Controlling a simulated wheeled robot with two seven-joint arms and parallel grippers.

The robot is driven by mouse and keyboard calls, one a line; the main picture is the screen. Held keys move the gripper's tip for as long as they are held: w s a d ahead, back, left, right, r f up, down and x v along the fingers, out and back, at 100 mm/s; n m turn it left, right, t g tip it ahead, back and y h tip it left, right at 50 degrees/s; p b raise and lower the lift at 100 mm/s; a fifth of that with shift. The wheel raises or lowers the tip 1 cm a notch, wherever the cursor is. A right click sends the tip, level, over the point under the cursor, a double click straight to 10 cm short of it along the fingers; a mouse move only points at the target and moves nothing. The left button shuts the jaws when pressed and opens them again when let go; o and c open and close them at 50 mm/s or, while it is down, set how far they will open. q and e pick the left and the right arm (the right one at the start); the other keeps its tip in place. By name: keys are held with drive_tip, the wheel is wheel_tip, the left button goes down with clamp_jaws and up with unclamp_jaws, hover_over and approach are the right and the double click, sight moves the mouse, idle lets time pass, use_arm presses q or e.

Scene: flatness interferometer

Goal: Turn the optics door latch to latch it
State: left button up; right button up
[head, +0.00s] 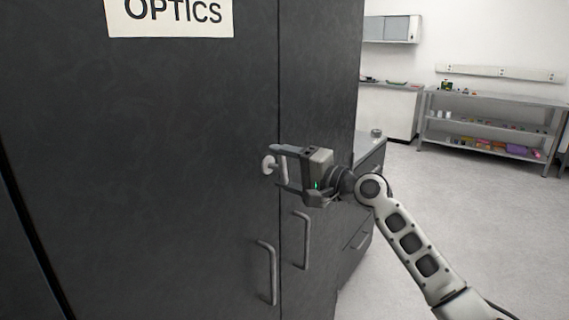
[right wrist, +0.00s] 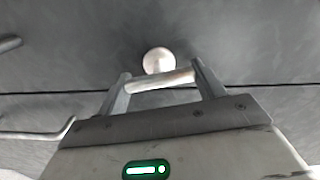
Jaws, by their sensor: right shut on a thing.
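The optics door latch (head: 268,164) is a pale round knob with a short bar, on the dark cabinet front by the seam between the two doors. In the right wrist view the latch's round hub (right wrist: 159,61) shows, with its bar (right wrist: 160,80) reaching between my fingers. My right gripper (head: 277,167) is at the latch, shut on the bar; it also shows in the right wrist view (right wrist: 162,80). The fingers hide part of the latch in the head view. The cabinet door (head: 150,170) carries an OPTICS sign (head: 170,14). My left gripper is not in view.
Two grey door handles, a left one (head: 270,272) and a right one (head: 304,240), stand out below the latch. A drawer unit (head: 368,165) is to the right. A shelf rack (head: 490,127) stands far back, with open floor before it.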

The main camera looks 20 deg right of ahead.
drive_tip(key=shift+m, duration=0.7)
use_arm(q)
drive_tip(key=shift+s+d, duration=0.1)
use_arm(e)
drive_tip(key=o, duration=1)
use_arm(q)
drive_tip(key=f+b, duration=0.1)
drive_tip(key=b, duration=0.1)
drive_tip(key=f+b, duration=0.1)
drive_tip(key=b, duration=0.1)
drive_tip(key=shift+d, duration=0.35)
use_arm(e)
drive_tip(key=v, duration=1.6)
drive_tip(key=shift+f, duration=0.1)
